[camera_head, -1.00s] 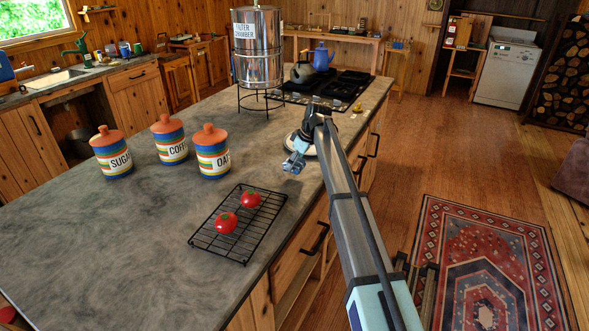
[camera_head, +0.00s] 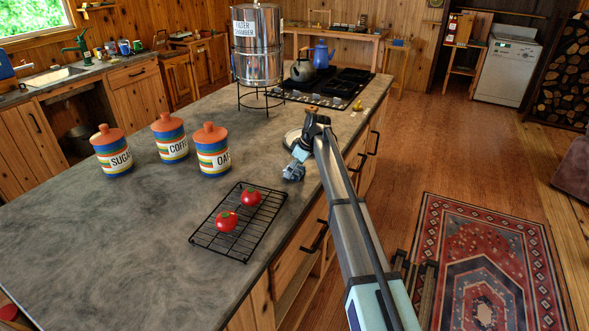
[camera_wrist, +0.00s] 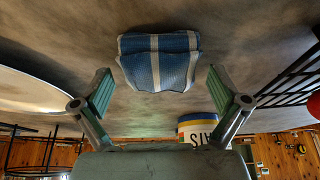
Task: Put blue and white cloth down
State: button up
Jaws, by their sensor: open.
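The blue and white cloth (camera_wrist: 158,62) shows in the wrist view as a folded bundle with white stripes. It appears to lie on the grey counter top, ahead of my gripper (camera_wrist: 163,92). The two fingers are open, one on each side of the picture, with a gap between each finger and the cloth. In the head view my gripper (camera_head: 297,163) is low over the counter's right side, behind the wire rack. There the cloth (camera_head: 293,174) is small and hard to separate from the gripper.
A black wire rack (camera_head: 209,239) with two red tomatoes (camera_head: 227,221) is in front of my gripper. Striped canisters (camera_head: 214,160) stand to the left. A pale plate (camera_head: 291,139) is close behind the gripper, and a stove (camera_head: 345,88) lies farther back. The counter's left front is clear.

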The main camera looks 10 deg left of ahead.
jog(key=b+v, duration=0.2)
jog(key=v, duration=1)
jog(key=shift+r, duration=0.15)
jog(key=shift+r, duration=0.1)
